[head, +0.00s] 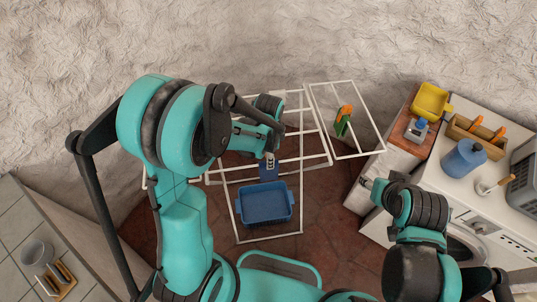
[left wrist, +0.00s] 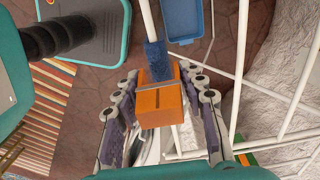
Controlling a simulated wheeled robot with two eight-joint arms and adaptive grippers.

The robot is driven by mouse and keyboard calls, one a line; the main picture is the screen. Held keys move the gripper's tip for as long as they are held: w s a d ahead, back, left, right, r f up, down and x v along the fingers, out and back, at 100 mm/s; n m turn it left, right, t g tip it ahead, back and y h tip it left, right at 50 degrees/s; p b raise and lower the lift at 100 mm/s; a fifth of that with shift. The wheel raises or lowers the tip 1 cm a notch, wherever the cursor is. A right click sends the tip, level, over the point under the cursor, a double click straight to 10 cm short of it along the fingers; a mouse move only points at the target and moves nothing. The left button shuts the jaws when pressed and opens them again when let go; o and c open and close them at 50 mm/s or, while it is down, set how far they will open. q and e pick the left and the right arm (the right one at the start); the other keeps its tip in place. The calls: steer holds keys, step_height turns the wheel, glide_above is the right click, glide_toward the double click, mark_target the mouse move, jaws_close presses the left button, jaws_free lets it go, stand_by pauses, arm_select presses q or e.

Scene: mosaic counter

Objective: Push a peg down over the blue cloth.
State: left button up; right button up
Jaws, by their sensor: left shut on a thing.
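In the left wrist view my left gripper (left wrist: 162,125) is shut on an orange peg (left wrist: 160,100), which sits between its fingers. The blue cloth (left wrist: 156,58) hangs over a white rail just beyond the peg. The peg's far end meets or overlaps the cloth's edge; I cannot tell how far it is over the cloth. In the head view the blue cloth (head: 268,172) shows below my left gripper (head: 271,155), and the peg is hidden there. My right gripper (head: 366,183) is off to the right, away from the cloth, too small to read.
A white drying rack (head: 326,146) spans the middle, with a green cloth (head: 341,128) pegged on its right wing. A blue basin (head: 264,220) is below. A wooden box (head: 462,125) with orange pegs, a blue jug (head: 464,158) and a yellow tray (head: 431,97) stand at the right.

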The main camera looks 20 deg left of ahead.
arm_select(q)
steer(key=shift+f+b, duration=0.35)
steer(key=shift+f, duration=0.4)
steer(key=shift+f+b, duration=1.3)
steer(key=shift+f, duration=0.1)
steer(key=o, duration=1)
steer(key=shift+c, duration=0.2)
